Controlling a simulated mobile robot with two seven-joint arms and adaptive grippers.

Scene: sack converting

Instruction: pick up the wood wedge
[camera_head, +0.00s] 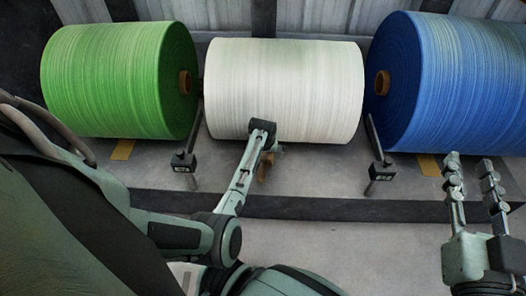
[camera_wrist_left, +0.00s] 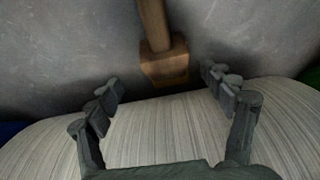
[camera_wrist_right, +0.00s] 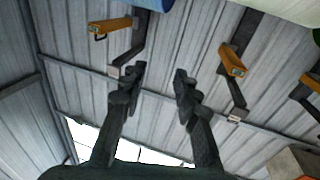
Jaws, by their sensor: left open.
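The wood wedge (camera_head: 264,168) is a brown wooden piece by the front of the white roll, partly hidden by my left arm. In the left wrist view, its block-shaped head (camera_wrist_left: 165,68) and a long handle-like part (camera_wrist_left: 153,22) show against the grey floor. My left gripper (camera_wrist_left: 163,84) is open and empty, with the wedge just beyond and between its fingertips. I see no contact. In the head view, my left fingers are mostly hidden behind the wrist. My right gripper (camera_head: 470,165) is open and empty at the right, pointing upward, far from the wedge.
The white roll (camera_head: 285,85) lies close to my left gripper, between a green roll (camera_head: 110,80) and a blue roll (camera_head: 455,85). Dark stands (camera_head: 184,162) (camera_head: 382,170) stand on either side in front. Bare floor (camera_head: 330,235) lies nearer me.

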